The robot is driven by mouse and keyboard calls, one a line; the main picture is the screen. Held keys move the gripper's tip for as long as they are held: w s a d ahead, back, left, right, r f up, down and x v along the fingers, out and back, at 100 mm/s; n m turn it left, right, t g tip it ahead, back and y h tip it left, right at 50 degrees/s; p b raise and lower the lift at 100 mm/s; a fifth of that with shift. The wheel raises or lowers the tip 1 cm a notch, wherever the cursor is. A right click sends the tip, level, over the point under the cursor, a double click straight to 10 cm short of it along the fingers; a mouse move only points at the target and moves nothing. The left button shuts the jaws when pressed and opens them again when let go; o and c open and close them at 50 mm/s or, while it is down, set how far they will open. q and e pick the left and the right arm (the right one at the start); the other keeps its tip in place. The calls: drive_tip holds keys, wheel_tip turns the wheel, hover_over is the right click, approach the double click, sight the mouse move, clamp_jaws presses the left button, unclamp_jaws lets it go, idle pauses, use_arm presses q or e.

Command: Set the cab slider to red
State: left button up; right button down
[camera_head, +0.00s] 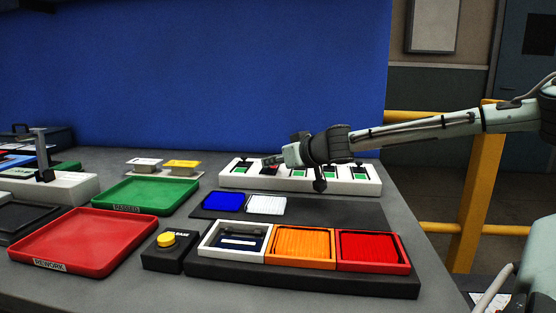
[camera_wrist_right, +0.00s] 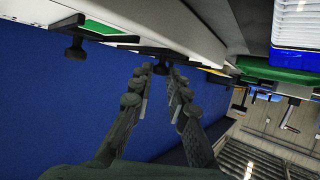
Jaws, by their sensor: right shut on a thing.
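A long white panel (camera_head: 347,187) at the back of the bench carries several black sliders or levers with coloured windows. Most windows I can see are green; a small red patch shows near the gripper. No label is readable, so I cannot tell which is the cab slider. My right gripper (camera_head: 273,160) reaches over the panel from the right. In the right wrist view its fingers (camera_wrist_right: 157,72) are shut on a black slider knob (camera_wrist_right: 160,68). Another black knob (camera_wrist_right: 75,49) stands apart to the left there. The hand hides part of the panel. My left gripper is not in view.
In front are a dark mat with blue and white pads (camera_head: 224,201), and a black-based tray with white, orange and red compartments (camera_head: 374,250). A yellow button box (camera_head: 167,240), red tray (camera_head: 80,241) and green tray (camera_head: 145,194) stand left. A blue wall (camera_head: 200,70) rises behind.

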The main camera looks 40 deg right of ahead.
drive_tip(key=shift+a+f, duration=0.15)
drive_tip(key=shift+a, duration=0.05)
drive_tip(key=c, duration=1.5)
unclamp_jaws()
drive_tip(key=shift+s, duration=0.1)
drive_tip(key=shift+r, duration=0.2)
drive_tip(key=shift+s+r, duration=0.3)
drive_tip(key=shift+s, duration=0.2)
drive_tip(key=v, duration=1)
drive_tip(key=shift+s, duration=0.4)
